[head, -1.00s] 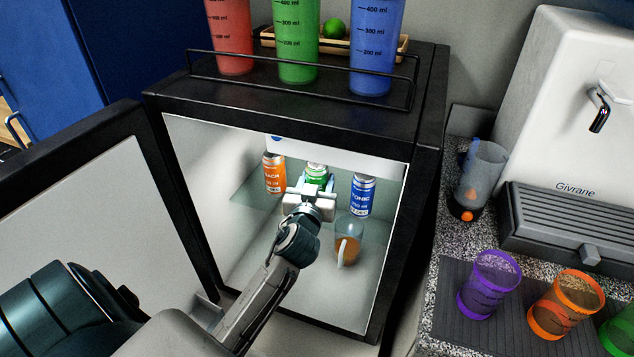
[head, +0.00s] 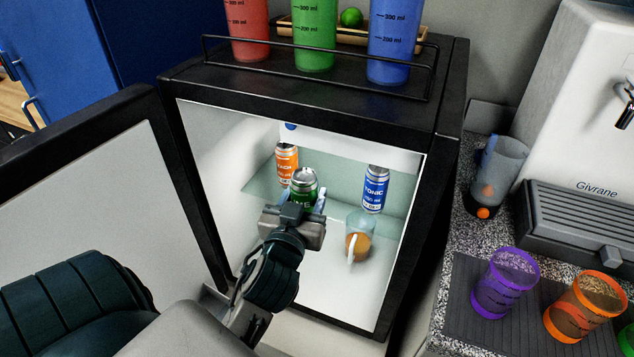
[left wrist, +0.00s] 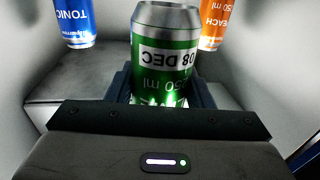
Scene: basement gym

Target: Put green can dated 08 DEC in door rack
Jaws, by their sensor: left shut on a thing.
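The green can (head: 304,185) is held in my left gripper (head: 301,200), in front of the glass shelf inside the open mini fridge. In the left wrist view the can (left wrist: 166,60) reads 08 DEC, upside down there, and sits between the two dark fingers of the gripper (left wrist: 163,90). The gripper is shut on it. The fridge door (head: 85,200) stands open at the left; its plain inner face shows, and no rack on it can be made out. My right gripper is not in view.
An orange peach can (head: 286,160) and a blue tonic can (head: 375,189) stand on the glass shelf (head: 335,190). A mug (head: 358,240) with orange contents is below, on the right. A counter with cups (head: 505,285) is at the right.

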